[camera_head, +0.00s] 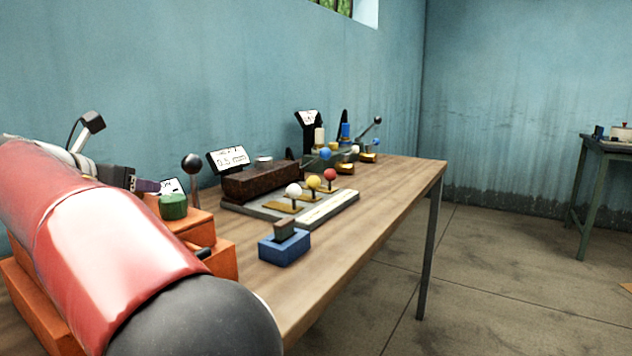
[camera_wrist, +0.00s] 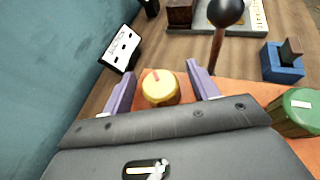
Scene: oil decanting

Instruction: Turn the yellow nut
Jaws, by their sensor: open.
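The yellow nut (camera_wrist: 161,92) shows in the wrist view as a round yellow cap with a small reddish mark on top. It sits on an orange base (camera_wrist: 245,92). My gripper (camera_wrist: 160,76) has its two purple fingers apart, one on each side of the nut, with a visible gap on both sides. In the head view my gripper (camera_head: 147,186) shows only in part at the left, beyond my red arm, and the nut is hidden there.
A black-ball lever (camera_wrist: 226,12) rises close to the right finger. A green cap (camera_wrist: 297,112) is on the base at the right. A white label stand (camera_wrist: 122,47) is at the left. A blue block (camera_head: 284,246) and a panel with colored balls (camera_head: 340,202) are further along the table.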

